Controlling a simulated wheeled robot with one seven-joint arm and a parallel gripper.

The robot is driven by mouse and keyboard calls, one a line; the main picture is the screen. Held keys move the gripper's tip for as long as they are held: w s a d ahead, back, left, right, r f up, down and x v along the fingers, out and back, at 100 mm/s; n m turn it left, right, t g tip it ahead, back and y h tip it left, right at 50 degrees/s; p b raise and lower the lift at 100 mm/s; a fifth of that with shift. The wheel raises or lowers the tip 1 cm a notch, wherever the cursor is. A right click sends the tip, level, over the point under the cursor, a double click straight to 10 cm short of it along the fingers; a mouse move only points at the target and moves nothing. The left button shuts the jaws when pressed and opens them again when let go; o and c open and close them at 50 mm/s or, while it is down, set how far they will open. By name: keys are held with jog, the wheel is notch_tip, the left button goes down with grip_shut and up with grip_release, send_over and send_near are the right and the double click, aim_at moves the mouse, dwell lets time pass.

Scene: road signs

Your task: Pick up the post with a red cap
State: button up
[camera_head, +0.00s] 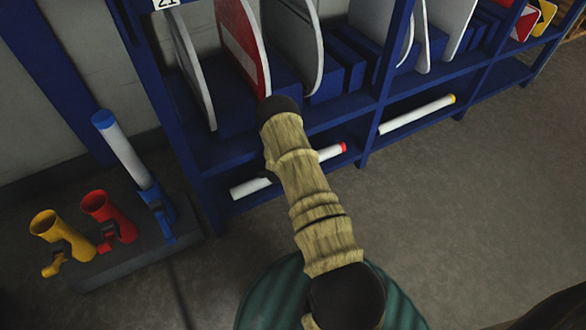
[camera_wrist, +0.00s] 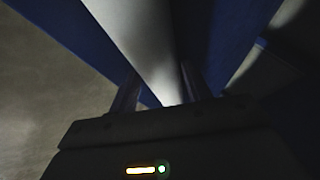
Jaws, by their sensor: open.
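The white post with a red cap (camera_head: 330,153) lies on the lower blue shelf in the head view. Its red end points right, and my arm covers its middle. In the wrist view a long white post (camera_wrist: 140,40) runs from the top down between the two fingers of my gripper (camera_wrist: 160,88). The gripper is open, with one finger on each side of the post. I cannot tell whether either finger touches it. In the head view the fingers are hidden behind my arm. No red cap shows in the wrist view.
A white post with a yellow cap (camera_head: 417,115) lies in the lower bay to the right. A blue-capped post (camera_head: 124,148) stands in a blue holder at left, beside red (camera_head: 108,215) and yellow (camera_head: 60,236) holders. Signs stand above. The floor (camera_head: 470,210) at right is clear.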

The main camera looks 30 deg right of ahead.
jog(key=shift+w, duration=0.1)
jog(key=c, duration=0.9)
jog(key=shift+d, duration=0.1)
jog(key=shift+c, duration=0.5)
jog(key=shift+r+p, duration=0.35)
jog(key=shift+r, duration=0.05)
jog(key=r+p, duration=0.2)
jog(key=r, duration=0.1)
jog(key=shift+a, duration=0.2)
jog(key=s+p, duration=0.7)
jog(key=s, duration=1.1)
jog(key=shift+d+f, duration=0.15)
jog(key=shift+d, duration=0.25)
